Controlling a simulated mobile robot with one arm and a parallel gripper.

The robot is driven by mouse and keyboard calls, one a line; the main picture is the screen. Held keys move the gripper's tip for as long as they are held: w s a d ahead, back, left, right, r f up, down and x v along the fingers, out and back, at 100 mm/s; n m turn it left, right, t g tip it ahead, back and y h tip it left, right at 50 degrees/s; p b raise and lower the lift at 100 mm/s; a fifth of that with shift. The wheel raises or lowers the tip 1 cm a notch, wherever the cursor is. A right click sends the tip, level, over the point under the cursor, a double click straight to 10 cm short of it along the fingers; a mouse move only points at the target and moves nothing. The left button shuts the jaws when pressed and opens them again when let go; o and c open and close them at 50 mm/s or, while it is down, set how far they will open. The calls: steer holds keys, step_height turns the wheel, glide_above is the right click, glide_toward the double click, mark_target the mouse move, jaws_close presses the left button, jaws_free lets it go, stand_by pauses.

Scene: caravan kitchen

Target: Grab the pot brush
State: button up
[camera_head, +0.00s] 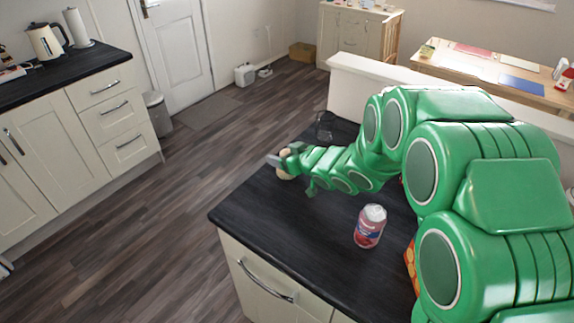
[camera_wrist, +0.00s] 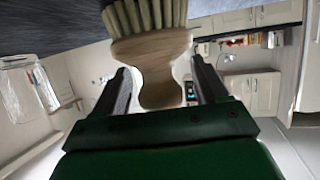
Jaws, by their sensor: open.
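The pot brush (camera_wrist: 154,60) has a pale wooden body and light bristles. In the wrist view it stands at the top middle, with its rounded handle end between the two fingers of my gripper (camera_wrist: 158,88). Gaps show between the handle and both fingers. In the head view only a small tan part of the brush (camera_head: 284,168) shows, at the far left edge of the dark worktop (camera_head: 290,235). My gripper (camera_head: 281,162) is there at the brush, and my green arm hides part of that area.
A pink jar with a pale lid (camera_head: 370,226) stands on the worktop, nearer than the gripper. A clear glass (camera_head: 325,126) stands behind my arm, near the back edge. An orange patterned item (camera_head: 410,263) is partly hidden by my arm. The worktop's front left is clear.

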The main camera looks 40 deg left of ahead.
steer(key=shift+a, duration=0.15)
steer(key=c, duration=1.1)
steer(key=shift+r, duration=0.65)
steer(key=shift+s+d+r, duration=1.55)
steer(key=shift+d+r, duration=0.2)
steer(key=shift+r, duration=0.2)
steer(key=shift+s+d+r, duration=1.55)
steer(key=shift+d+r, duration=0.2)
steer(key=shift+r, duration=0.2)
steer(key=shift+s+d+r, duration=1.55)
steer(key=shift+d+r, duration=0.2)
steer(key=shift+r, duration=0.2)
